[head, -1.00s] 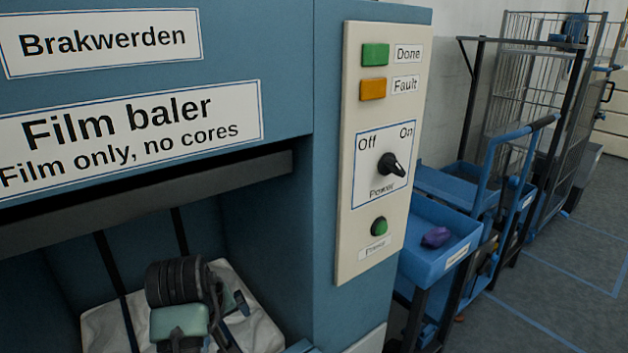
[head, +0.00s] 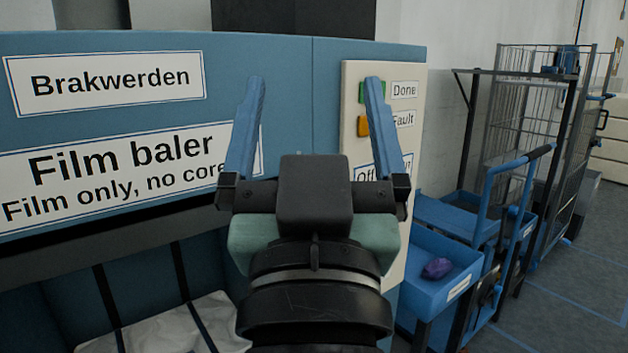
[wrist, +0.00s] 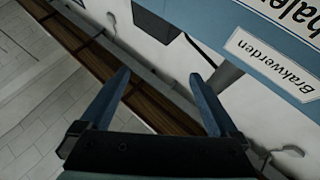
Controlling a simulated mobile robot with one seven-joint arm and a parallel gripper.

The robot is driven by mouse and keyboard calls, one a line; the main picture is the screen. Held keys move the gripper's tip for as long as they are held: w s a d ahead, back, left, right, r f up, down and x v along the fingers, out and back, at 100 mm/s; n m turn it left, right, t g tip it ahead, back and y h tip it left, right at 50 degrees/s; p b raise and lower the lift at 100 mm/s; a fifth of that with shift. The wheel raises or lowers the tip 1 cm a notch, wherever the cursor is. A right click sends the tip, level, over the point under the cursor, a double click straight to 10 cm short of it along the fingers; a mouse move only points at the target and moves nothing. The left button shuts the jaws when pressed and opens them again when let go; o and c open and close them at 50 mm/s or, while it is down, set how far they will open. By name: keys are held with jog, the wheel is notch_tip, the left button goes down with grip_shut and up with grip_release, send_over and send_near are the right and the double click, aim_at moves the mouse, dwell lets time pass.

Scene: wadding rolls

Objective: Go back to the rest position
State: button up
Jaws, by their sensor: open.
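My gripper (head: 312,130) is raised in front of the film baler (head: 285,75) in the head view. Its two blue fingers point up and stand wide apart, with nothing between them. They cover part of the baler's sign and of its control panel (head: 350,85). In the wrist view my gripper (wrist: 160,100) is also open and empty, with a wall and the tilted Brakwerden sign (wrist: 270,62) beyond it.
White film (head: 215,318) lies in the baler's opening at lower left. To the right stand a blue tray cart (head: 430,285) with a purple item (head: 437,268) in it, a blue trolley (head: 455,215) and a wire cage (head: 530,120). The floor (head: 580,290) at far right looks clear.

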jog(key=s+r+t, duration=0.3)
jog(key=s+r, duration=0.2)
jog(key=r, duration=0.1)
notch_tip(320, 180, up, 24)
jog(key=p, duration=2.4)
jog(key=shift+f, duration=0.2)
